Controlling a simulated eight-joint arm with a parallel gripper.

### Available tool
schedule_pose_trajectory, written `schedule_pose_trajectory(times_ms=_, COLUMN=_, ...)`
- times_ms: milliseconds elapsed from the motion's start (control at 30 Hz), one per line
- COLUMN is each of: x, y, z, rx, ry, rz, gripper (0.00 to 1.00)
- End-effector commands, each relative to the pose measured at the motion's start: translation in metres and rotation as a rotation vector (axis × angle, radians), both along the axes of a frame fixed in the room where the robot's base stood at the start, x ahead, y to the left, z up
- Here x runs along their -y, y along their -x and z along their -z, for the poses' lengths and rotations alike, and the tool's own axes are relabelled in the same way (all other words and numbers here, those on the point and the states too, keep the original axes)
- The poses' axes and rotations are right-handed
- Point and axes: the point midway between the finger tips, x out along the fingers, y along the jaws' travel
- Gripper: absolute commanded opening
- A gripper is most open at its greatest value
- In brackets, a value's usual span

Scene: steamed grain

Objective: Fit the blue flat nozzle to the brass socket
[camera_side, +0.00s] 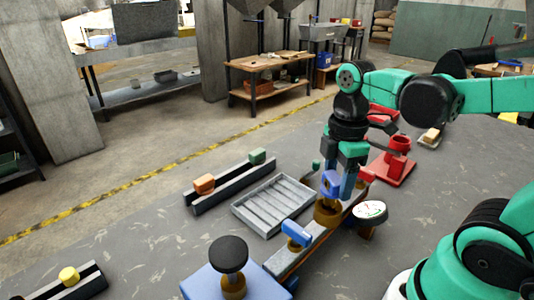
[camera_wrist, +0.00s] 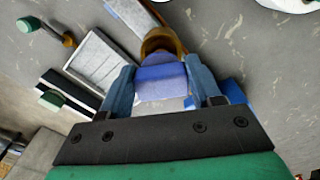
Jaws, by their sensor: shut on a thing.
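My gripper (camera_side: 342,180) points down and is shut on the blue flat nozzle (camera_side: 331,183). In the wrist view the nozzle (camera_wrist: 162,82) sits between the two blue-grey fingers, its broad flat face showing. The brass socket (camera_side: 326,213) stands directly below the nozzle in the side view, on a long grey bar. Its brass rim (camera_wrist: 163,40) shows just past the nozzle in the wrist view. The two overlap in both views, and I cannot tell whether the nozzle is seated in the socket or just above it.
A second blue piece (camera_side: 296,233) is on the bar nearer the camera. A grey slotted tray (camera_side: 245,212) lies left of the socket. A rack with orange (camera_side: 204,184) and green (camera_side: 257,156) pieces is beyond it. A round dial (camera_side: 369,212) and red stand (camera_side: 393,168) are close on the right.

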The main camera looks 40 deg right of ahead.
Motion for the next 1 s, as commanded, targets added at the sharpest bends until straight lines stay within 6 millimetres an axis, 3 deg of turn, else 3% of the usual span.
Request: schedule_pose_trajectory(times_ms=1000, x=0.0, y=-0.001, z=0.012, rx=0.0, ry=0.0, rz=0.0, gripper=0.04)
